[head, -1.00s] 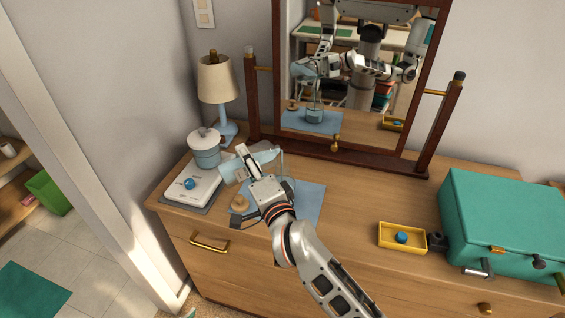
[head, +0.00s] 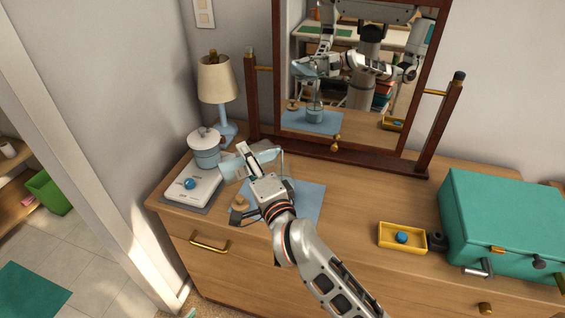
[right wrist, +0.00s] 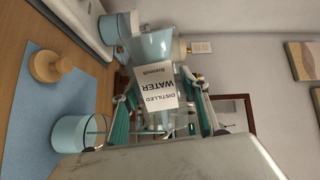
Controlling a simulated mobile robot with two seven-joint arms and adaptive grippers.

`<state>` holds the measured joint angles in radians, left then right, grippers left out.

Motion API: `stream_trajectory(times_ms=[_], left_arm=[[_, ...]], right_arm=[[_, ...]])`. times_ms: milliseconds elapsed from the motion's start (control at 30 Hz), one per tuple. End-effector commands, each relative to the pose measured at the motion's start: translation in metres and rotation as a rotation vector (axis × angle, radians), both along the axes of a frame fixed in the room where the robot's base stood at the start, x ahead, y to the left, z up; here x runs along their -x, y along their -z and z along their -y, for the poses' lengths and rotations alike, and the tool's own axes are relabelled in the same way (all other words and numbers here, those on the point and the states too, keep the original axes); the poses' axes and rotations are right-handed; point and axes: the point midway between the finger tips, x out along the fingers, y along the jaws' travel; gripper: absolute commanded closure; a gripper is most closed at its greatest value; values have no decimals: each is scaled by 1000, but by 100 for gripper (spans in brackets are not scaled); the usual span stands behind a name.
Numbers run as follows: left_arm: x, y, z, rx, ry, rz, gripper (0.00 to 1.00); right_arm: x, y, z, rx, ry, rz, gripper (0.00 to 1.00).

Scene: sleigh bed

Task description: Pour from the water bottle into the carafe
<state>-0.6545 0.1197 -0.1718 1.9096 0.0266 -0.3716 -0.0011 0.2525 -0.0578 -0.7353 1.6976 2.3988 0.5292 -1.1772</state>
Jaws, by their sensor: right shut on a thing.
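The water bottle (head: 233,167), pale blue, lies strongly tilted over the dresser. My right gripper (head: 252,158) is shut around it. In the right wrist view the bottle (right wrist: 154,46) shows its "DISTILLED WATER" label between the fingers (right wrist: 158,108). The carafe is clear glass (head: 283,163) and stands on the blue mat, mostly hidden behind my gripper in the head view. In the right wrist view the carafe (right wrist: 72,133) shows pale blue water inside. The bottle's mouth is hidden, and I cannot see a stream clearly. My left gripper shows only as a reflection.
A wooden stopper (head: 239,201) rests on the blue mat (head: 310,204). A white scale (head: 194,187), a lidded pot (head: 205,150) and a lamp (head: 217,80) stand left. The mirror (head: 350,70) rises behind. A yellow tray (head: 402,238) and green case (head: 505,222) stand right.

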Motion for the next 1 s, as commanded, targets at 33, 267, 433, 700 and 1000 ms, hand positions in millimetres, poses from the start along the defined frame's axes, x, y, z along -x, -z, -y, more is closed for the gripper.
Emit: stream_trajectory(times_ms=[33, 267, 433, 700, 1000], left_arm=[[0, 0, 0, 0, 0, 0, 60], [0, 0, 0, 0, 0, 0, 60], [0, 0, 0, 0, 0, 0, 60], [0, 0, 0, 0, 0, 0, 60], [0, 0, 0, 0, 0, 0, 60]], right_arm=[[0, -1, 0, -3, 0, 1, 88], [0, -1, 0, -14, 0, -5, 88], [0, -1, 0, -22, 0, -9, 88], [0, -1, 0, -37, 0, -16, 88], [0, 0, 0, -51, 0, -24, 88]])
